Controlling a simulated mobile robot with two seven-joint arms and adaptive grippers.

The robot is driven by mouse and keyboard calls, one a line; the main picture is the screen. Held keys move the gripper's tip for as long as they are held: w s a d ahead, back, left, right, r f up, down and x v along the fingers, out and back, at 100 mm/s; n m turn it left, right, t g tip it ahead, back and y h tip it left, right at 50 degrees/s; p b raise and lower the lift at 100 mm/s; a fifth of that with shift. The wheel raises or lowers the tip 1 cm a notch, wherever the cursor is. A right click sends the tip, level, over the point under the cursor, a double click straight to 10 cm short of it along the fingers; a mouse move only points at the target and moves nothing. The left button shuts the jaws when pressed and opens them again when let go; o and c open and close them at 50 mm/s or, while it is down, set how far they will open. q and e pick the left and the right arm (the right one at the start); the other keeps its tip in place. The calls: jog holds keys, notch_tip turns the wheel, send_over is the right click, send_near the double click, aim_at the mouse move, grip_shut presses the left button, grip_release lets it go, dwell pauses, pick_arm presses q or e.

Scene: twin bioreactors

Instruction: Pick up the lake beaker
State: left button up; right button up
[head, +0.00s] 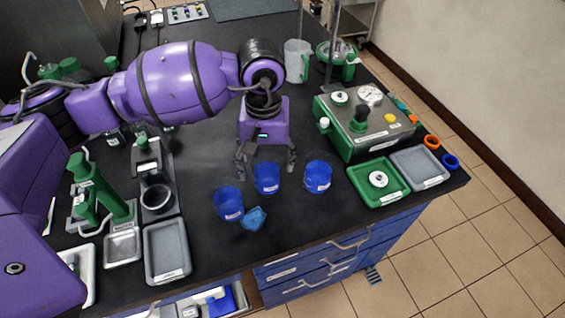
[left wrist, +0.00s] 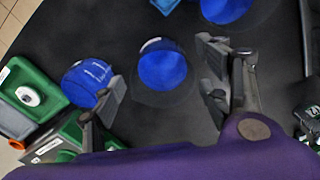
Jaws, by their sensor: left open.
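Three blue beakers with small white labels stand in a loose row near the front edge of the black bench: a left one (head: 228,203), a middle one (head: 266,179) and a right one (head: 317,177). The labels are too small to read, so I cannot tell which is the lake beaker. My left gripper (head: 266,166) is open and empty, pointing down just behind and above the middle beaker. In the left wrist view, the middle beaker (left wrist: 162,65) shows between the spread fingers (left wrist: 163,88), apart from both. The right beaker (left wrist: 88,82) is beside the left finger. My right gripper is out of view.
A crumpled blue item (head: 254,218) lies in front of the left and middle beakers. A green tray (head: 365,192) and grey tray (head: 420,168) are at right, before a green gauge box (head: 350,140). A grey tray (head: 166,252) and green apparatus (head: 95,190) stand at left.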

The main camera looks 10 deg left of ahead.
aim_at(268, 172)
pick_arm(q)
jog(key=shift+w+f, duration=0.15)
jog(key=shift+f, duration=1.9)
jog(key=c, duration=1.2)
